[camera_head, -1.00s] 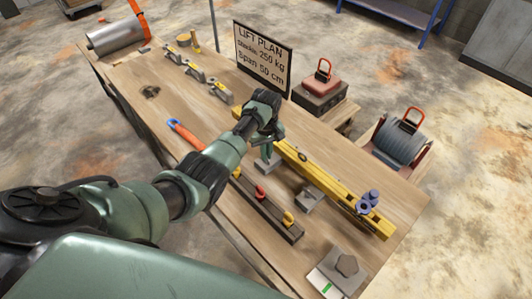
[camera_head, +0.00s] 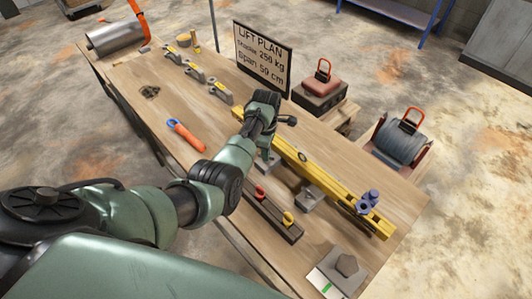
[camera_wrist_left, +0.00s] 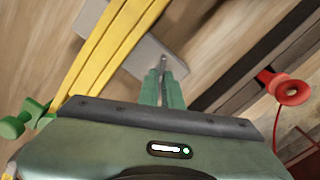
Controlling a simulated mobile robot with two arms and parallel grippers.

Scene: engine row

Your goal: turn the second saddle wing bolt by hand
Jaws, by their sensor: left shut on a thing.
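A long yellow beam (camera_head: 305,165) lies across the bench on grey saddle blocks. My left gripper (camera_head: 265,149) reaches down beside the beam at the far saddle (camera_head: 270,163). In the left wrist view, the green fingers (camera_wrist_left: 162,88) are shut on the wing bolt, whose thin metal shank (camera_wrist_left: 162,64) shows at the fingertips over the grey saddle (camera_wrist_left: 148,48). Its wings are mostly hidden between the fingers. The other saddle (camera_head: 310,199) stands clear nearer the beam's near end. My right gripper is not in view.
A blue shackle (camera_head: 369,202) sits at the beam's near end; a green one (camera_wrist_left: 18,122) shows in the wrist view. A dark rail with red and yellow hooks (camera_head: 275,217) lies in front. An orange-handled tool (camera_head: 186,135) lies left of my arm. A sign (camera_head: 263,61) stands behind.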

